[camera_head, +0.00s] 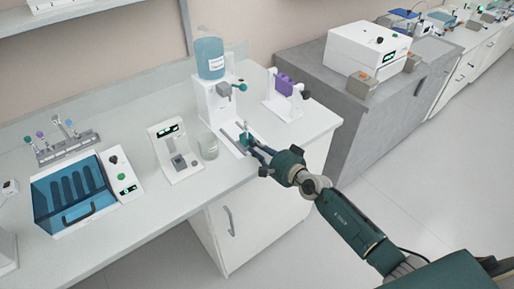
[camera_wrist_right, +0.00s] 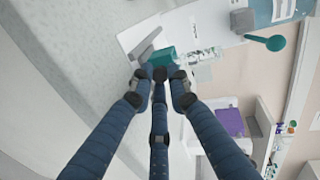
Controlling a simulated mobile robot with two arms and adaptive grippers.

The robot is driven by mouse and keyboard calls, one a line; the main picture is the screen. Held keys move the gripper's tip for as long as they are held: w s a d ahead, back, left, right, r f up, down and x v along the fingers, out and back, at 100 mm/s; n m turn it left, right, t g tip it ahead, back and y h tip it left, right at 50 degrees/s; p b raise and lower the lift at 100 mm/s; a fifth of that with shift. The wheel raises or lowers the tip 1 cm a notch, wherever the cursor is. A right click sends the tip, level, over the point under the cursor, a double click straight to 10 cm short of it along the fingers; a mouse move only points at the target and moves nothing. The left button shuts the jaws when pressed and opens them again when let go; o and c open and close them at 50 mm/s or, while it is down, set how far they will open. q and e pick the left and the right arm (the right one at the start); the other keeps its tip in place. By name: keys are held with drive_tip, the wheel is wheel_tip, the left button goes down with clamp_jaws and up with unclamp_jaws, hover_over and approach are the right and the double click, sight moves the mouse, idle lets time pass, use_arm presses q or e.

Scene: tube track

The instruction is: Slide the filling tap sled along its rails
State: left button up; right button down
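The filling station (camera_head: 218,100) is a white stand with a blue water bottle on top and a teal-knobbed tap. Flat rails run from its base towards the counter's front edge. The sled's small teal block (camera_head: 245,139) sits on these rails; it also shows in the right wrist view (camera_wrist_right: 163,56). My right gripper (camera_head: 252,146) reaches in from the front right, low over the counter. Its fingers (camera_wrist_right: 160,74) are drawn together at the block's near side and appear closed on it; the tips partly hide the contact. My left gripper is out of view.
A purple-topped holder (camera_head: 285,95) stands to the right. The counter's front edge lies close below my right gripper.

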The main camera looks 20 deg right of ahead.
sight(247, 138)
drive_tip(key=shift+w+a, duration=0.1)
drive_tip(key=shift+w, duration=0.2)
drive_tip(key=b+x, duration=0.1)
drive_tip(key=x, duration=0.1)
drive_tip(key=r+b+x, duration=0.1)
drive_tip(key=x, duration=0.2)
drive_tip(key=b+x, duration=0.1)
drive_tip(key=x, duration=0.1)
drive_tip(key=shift+w+a+r, duration=0.1)
drive_tip(key=shift+w+a, duration=0.1)
drive_tip(key=shift+w, duration=0.25)
drive_tip(key=shift+w+a+r+b, duration=0.15)
drive_tip(key=shift+w+b, duration=0.2)
drive_tip(key=shift+r, duration=0.1)
